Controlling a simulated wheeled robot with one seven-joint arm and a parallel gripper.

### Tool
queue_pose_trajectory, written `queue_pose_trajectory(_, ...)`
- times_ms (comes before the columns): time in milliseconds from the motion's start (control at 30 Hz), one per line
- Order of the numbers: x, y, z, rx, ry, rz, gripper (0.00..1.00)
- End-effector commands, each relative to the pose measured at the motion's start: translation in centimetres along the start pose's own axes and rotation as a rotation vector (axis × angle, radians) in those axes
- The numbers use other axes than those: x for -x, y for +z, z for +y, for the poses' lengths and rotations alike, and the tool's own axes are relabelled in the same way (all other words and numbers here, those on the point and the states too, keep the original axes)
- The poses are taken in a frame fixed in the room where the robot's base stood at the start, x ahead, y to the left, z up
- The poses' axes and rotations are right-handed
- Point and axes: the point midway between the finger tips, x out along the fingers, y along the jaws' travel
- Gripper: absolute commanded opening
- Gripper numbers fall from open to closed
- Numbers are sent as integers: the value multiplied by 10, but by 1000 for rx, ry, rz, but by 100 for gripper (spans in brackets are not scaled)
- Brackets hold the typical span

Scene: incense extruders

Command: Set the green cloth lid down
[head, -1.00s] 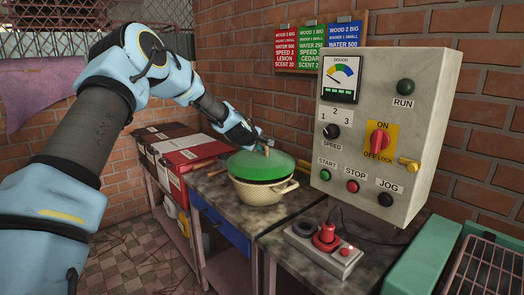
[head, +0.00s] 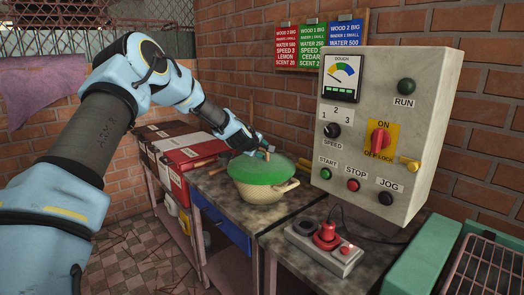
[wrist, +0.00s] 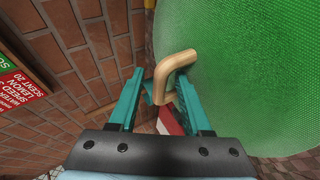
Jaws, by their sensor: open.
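The green cloth lid (head: 258,172) is a domed disc lying over the cream pot (head: 262,195) on the worktop, its right side looking a little lower than its left. In the wrist view the green cloth lid (wrist: 240,75) fills the right side. Its bent tan handle (wrist: 172,68) stands between my finger tips. My gripper (head: 264,153) is at the top of the lid. In the wrist view my gripper (wrist: 160,88) has its two teal fingers apart, with space around the handle. The pot's rim is mostly hidden under the lid.
Red and white boxes (head: 185,155) stand to the left. The brick wall is close behind. Some bare worktop (head: 222,188) lies left of the pot.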

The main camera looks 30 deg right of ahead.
Motion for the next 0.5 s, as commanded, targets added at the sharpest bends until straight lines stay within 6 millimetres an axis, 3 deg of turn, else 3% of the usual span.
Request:
queue_pose_trajectory(167, 7, -1, 1, 0, 0, 0, 49)
queue_pose_trajectory(500, 70, -2, 0, -2, 2, 3, 49)
